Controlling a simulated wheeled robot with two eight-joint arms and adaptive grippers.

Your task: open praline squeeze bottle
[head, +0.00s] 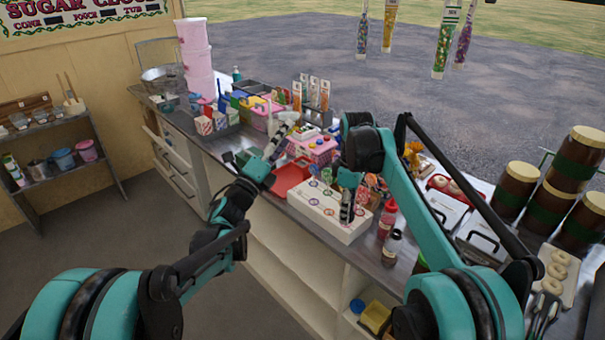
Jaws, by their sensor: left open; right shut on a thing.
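My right gripper (347,213) points down over the white holed stand (330,228), left of both bottles. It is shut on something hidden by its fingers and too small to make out. My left gripper (290,125) is open over the middle of the counter, near the pink box, and apart from the bottles.
A red tray (292,177) lies left of the white stand, and a pink box (312,150) stands behind. Large brown jars (515,190) and a board of doughnuts (557,275) are at right. Filled tubes (445,40) hang above. The counter is crowded.

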